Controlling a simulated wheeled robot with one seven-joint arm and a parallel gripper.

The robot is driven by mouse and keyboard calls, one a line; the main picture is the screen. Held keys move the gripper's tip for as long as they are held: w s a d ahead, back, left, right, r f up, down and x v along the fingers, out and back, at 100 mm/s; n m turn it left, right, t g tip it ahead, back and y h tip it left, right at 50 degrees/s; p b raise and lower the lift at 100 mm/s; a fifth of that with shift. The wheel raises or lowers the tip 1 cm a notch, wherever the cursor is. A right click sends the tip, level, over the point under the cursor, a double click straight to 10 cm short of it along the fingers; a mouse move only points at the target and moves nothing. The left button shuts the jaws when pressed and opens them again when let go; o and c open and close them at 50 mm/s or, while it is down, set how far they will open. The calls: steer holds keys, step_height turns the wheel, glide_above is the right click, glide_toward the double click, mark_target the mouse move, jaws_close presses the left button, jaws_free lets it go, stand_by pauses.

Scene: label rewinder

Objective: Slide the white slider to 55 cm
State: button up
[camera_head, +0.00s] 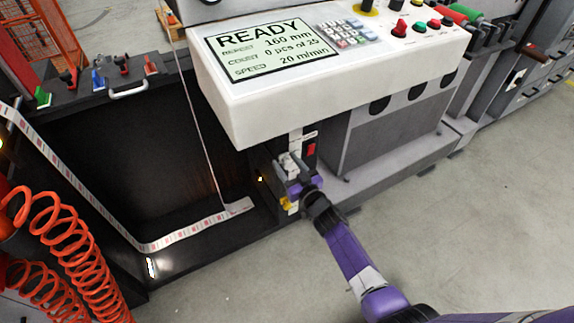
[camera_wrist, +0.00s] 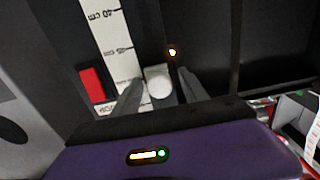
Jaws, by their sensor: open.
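The white slider (camera_wrist: 158,84), a pale block with a rounded face, sits beside the lower visible part of a white scale (camera_wrist: 113,50) in the wrist view. The scale shows a clear "40 cm" mark near the top of that view; the marks lower down are partly blurred or hidden by a finger. My gripper (camera_wrist: 158,95) is open, one finger on each side of the slider; I cannot tell whether either finger touches it. In the head view my gripper (camera_head: 290,180) is at the dark upright under the console and hides the slider.
A red block (camera_wrist: 92,85) sits left of the scale. A small lit lamp (camera_wrist: 172,52) is at the right. The white console (camera_head: 330,70) overhangs my gripper. A label web (camera_head: 190,238) and orange coiled hoses (camera_head: 60,240) are on the left. The floor at right is clear.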

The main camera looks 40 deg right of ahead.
steer(key=c, duration=1.1)
steer(key=shift+a, duration=0.1)
jaws_close()
